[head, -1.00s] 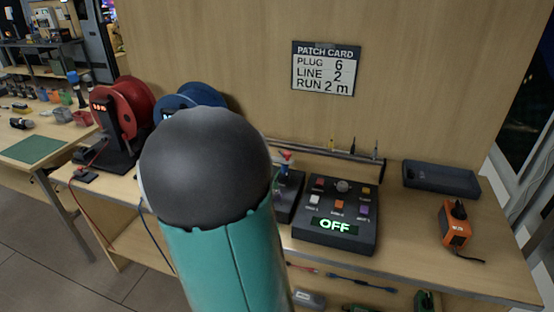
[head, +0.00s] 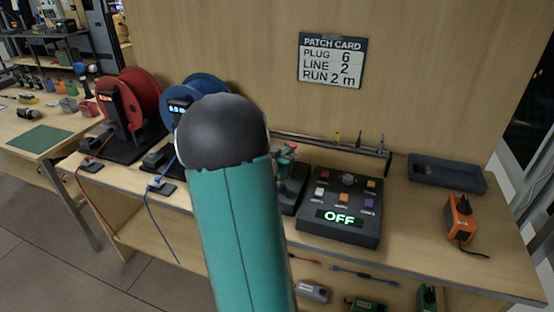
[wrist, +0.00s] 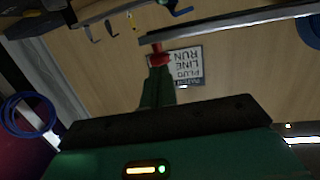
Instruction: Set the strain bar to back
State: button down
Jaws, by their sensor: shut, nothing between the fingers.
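A dark device (head: 291,188) stands between the blue reel and the control box, and is partly hidden by my arm in the head view. A red-topped part shows above it, likely the strain bar (head: 290,147). In the wrist view a red piece (wrist: 158,57) shows at the fingertips. My gripper (wrist: 157,74) is shut, its green fingers together, with nothing seen held between them. Its tips are at or very near the red piece; I cannot tell whether they touch. The bar's position is too small and covered to read.
A control box (head: 340,208) reading OFF stands right of the device. A tool rail (head: 330,143) runs behind it. A red reel (head: 132,95) and a blue reel (head: 205,90) stand left. A dark tray (head: 447,172) and an orange unit (head: 461,217) are at right.

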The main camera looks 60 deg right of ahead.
jog(key=shift+d+f, duration=0.1)
jog(key=shift+d, duration=0.7)
jog(key=shift+d, duration=0.1)
